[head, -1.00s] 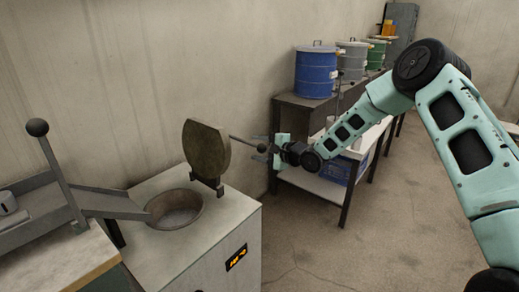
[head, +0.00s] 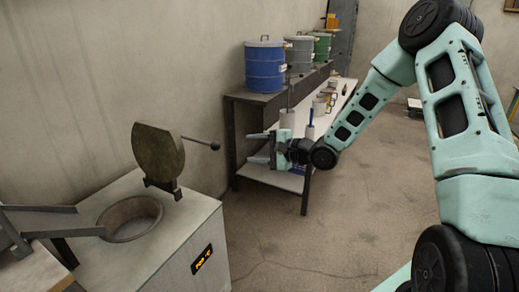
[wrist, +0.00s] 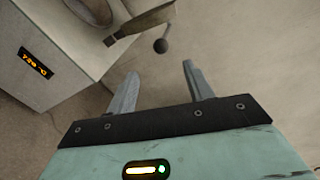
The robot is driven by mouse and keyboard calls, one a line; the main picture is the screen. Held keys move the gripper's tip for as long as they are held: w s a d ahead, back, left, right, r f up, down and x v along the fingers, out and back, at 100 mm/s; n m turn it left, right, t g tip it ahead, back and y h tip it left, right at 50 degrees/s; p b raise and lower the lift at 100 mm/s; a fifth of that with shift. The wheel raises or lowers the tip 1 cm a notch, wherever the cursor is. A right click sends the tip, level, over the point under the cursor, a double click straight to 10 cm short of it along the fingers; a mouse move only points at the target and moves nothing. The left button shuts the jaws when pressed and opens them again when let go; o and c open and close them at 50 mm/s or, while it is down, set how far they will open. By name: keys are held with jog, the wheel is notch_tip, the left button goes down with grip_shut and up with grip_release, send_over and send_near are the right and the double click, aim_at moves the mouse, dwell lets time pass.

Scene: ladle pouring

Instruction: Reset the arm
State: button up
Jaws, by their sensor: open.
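My gripper (head: 258,147) is open and empty in the head view, pointing left in front of the shelf table. Its two fingers also show apart in the wrist view (wrist: 157,85), with nothing between them. My arm reaches in from the right, bent at the elbow. The furnace (head: 175,244) stands at the lower left with its round lid (head: 158,152) upright and its bowl (head: 131,219) uncovered. The lid's handle with a dark ball (head: 215,146) points toward my gripper and is apart from it. The ball also shows beyond the fingers in the wrist view (wrist: 160,46).
A shelf table (head: 232,130) along the wall bears a blue drum (head: 265,66), a grey drum (head: 299,54) and a green drum (head: 322,46). White cylinders and small items stand on its lower white surface. The floor (head: 330,240) in the middle is clear.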

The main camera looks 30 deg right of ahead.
jog(key=shift+s+d+r, duration=0.1)
jog(key=shift+s+d, duration=0.25)
jog(key=shift+s, duration=0.15)
jog(key=s+a+r+n+g+h+p, duration=0.25)
jog(key=s+a+n+g+h, duration=0.35)
jog(key=s+a+n, duration=0.8)
jog(key=s+a+r+n+g, duration=0.1)
jog(key=s+n+g, duration=0.1)
jog(key=s, duration=0.5)
jog(key=s+a+r+n+g+h+p, duration=0.1)
jog(key=s+a+r+n+g, duration=0.1)
jog(key=s, duration=0.6)
jog(key=s+a+r+n+g+h, duration=0.1)
jog(key=s+r+n+g, duration=0.1)
jog(key=s, duration=0.5)
jog(key=shift+s+a+n+g+p, duration=0.4)
jog(key=shift+n+g, duration=0.1)
jog(key=shift+n, duration=0.6)
jog(key=shift+w+a+r, duration=0.1)
